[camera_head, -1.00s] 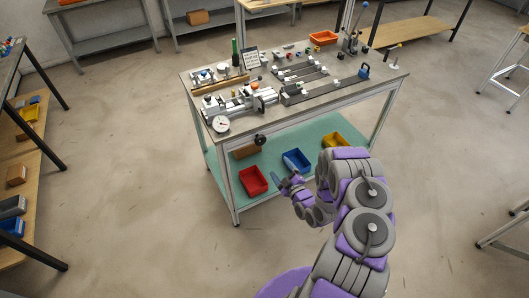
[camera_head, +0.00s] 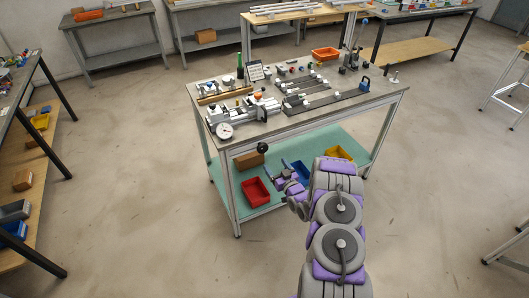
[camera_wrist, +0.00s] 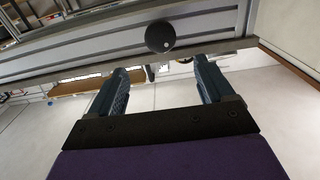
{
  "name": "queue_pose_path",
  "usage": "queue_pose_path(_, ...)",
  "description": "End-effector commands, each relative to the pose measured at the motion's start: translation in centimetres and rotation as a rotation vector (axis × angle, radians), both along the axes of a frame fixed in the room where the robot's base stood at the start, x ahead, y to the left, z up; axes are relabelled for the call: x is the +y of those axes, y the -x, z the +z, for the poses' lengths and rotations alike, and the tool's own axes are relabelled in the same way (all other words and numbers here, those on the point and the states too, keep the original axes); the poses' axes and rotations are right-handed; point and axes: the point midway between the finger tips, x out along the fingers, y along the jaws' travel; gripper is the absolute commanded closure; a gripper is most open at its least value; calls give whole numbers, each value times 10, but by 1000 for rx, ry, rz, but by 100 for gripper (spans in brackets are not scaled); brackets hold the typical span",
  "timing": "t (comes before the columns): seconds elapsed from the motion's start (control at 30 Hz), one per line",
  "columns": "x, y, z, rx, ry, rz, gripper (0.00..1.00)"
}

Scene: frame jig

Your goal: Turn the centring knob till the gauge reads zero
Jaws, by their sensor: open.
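The gauge (camera_head: 224,130) is a round white dial at the front left of the bench-top jig; its reading is too small to make out. A dark round knob (camera_head: 263,147) sits on the bench's front edge, right of the gauge. In the wrist view a black round knob (camera_wrist: 160,36) with a small white dot is on the grey metal rail, above and beyond my fingertips. My gripper (camera_wrist: 158,72) is open and empty, its two fingers apart and not touching the knob. In the head view my gripper (camera_head: 283,172) is low in front of the bench, below and right of the knob.
The bench (camera_head: 300,128) holds the jig (camera_head: 240,108), rails and small parts. Its green lower shelf (camera_head: 227,180) carries a red bin (camera_head: 256,191), a yellow bin (camera_head: 336,153) and a cardboard box (camera_head: 249,160). The floor around is clear.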

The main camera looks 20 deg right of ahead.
Motion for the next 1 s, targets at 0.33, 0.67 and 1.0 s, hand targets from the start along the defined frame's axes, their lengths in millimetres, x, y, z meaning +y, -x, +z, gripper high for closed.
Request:
queue_pose_path(0.33, 4, -66, -2, -3, 4, 3, 19)
queue_pose_path(0.67, 3, -106, 0, -3, 4, 1, 19)
queue_pose_path(1.0, 4, -114, 1, -1, 1, -1, 19)
